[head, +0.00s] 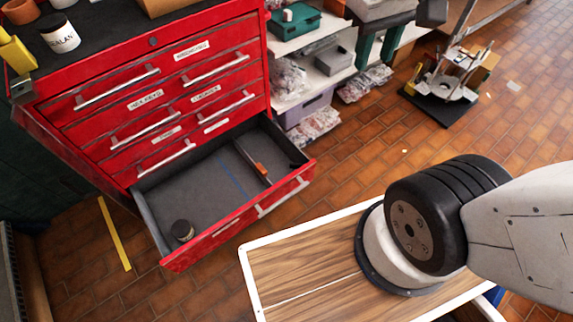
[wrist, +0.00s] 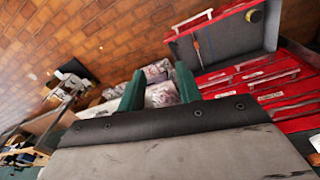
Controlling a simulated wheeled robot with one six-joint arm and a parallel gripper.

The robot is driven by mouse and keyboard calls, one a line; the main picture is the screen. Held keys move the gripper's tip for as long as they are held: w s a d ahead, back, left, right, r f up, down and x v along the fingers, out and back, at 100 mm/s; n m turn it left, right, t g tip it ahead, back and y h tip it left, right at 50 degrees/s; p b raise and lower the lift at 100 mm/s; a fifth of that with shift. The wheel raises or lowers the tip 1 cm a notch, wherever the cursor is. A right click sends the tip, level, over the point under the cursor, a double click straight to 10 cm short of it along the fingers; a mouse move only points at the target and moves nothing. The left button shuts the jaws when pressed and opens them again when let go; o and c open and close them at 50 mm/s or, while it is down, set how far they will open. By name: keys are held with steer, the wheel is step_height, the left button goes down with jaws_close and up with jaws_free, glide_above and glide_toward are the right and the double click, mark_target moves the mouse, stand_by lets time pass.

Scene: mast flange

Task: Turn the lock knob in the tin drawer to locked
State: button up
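A red tool chest (head: 190,75) has one low drawer (head: 215,232) pulled open; its grey inside also shows in the wrist view (wrist: 228,50). A small round dark object (head: 182,230) stands in its near left corner, with a yellowish part in the wrist view (wrist: 254,16). I cannot tell whether it is a tin or a knob. A dark round spot (head: 152,41), perhaps a lock, is on the chest's upper front; its setting is unreadable. My gripper (head: 375,62) is right of the chest, away from the drawer. Its green fingers (wrist: 159,72) are apart with nothing held between them.
An orange-handled tool (head: 259,169) lies in the drawer's right part. Shelves with bags and a green case (head: 294,22) stand right of the chest. A wooden-topped surface (head: 305,265) is in front of the drawer. The brick floor (head: 350,140) between is clear.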

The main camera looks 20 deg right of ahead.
steer(key=w+f+n+g+h, duration=0.15)
steer(key=w+f, duration=0.25)
steer(key=w, duration=0.6)
steer(key=n, duration=0.4)
glide_above(295, 164)
steer(key=w, duration=0.2)
steer(key=w+a+x, duration=0.1)
steer(key=a+x, duration=0.1)
steer(key=x, duration=0.8)
steer(key=a+f+x, duration=0.1)
steer(key=a+x, duration=0.1)
steer(key=x, duration=0.7)
steer(key=f+n, duration=0.2)
steer(key=f, duration=1.2)
steer(key=s+f+n+g+h, duration=0.1)
steer(key=f+n, duration=0.1)
steer(key=f, duration=1.3)
steer(key=f+n, duration=0.2)
steer(key=f, duration=1.2)
steer(key=shift+s+a+f+h, duration=0.1)
steer(key=shift+s+f+h, duration=0.1)
steer(key=shift+s+h, duration=0.15)
jaws_close()
